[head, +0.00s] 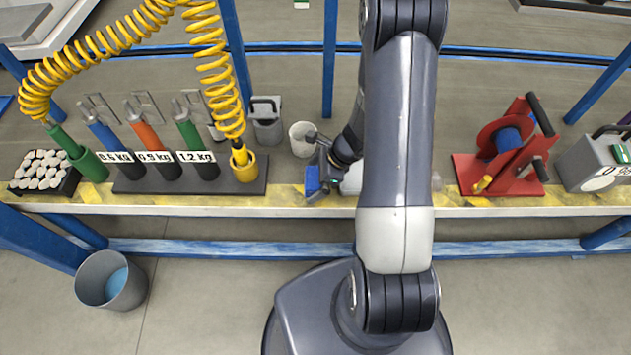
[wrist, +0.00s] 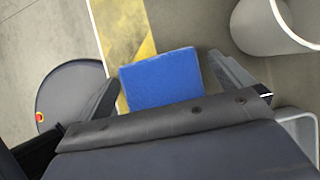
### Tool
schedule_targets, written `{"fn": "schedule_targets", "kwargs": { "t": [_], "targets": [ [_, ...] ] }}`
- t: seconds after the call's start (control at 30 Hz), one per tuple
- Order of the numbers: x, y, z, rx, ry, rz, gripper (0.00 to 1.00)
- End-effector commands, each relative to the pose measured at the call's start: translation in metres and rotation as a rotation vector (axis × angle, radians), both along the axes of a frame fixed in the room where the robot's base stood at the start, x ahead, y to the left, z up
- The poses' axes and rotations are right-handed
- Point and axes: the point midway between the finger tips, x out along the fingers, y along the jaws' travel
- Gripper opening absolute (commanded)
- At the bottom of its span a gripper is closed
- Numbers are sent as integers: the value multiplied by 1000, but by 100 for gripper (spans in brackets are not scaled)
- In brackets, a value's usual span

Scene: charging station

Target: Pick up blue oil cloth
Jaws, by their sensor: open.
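The blue oil cloth (wrist: 162,80) is a flat blue block in the wrist view, lying near the yellow-striped bench edge. It also shows in the head view (head: 312,180), beside my gripper at the bench front. My gripper (wrist: 168,82) is open, with one finger on each side of the cloth. In the head view my gripper (head: 320,172) is low at the bench, partly hidden by my arm. I cannot tell whether the fingers touch the cloth.
A white cup (head: 301,139) stands close behind the cloth, and a grey canister (head: 267,121) stands left of it. A rack of labelled cylinders (head: 158,148) is further left. A red reel stand (head: 503,150) is at the right. A bucket (head: 111,281) stands on the floor.

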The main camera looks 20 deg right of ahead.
Motion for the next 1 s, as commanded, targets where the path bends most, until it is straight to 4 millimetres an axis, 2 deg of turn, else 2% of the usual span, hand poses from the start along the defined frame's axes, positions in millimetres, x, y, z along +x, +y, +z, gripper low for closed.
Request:
{"fn": "schedule_targets", "kwargs": {
  "t": [0.23, 0.7, 1.0],
  "targets": [
    [0, 0, 0, 0, -1, 0, 98],
    [0, 0, 0, 0, -1, 0, 60],
    [1, 0, 6, -1, -2, -1, 59]
  ]
}}
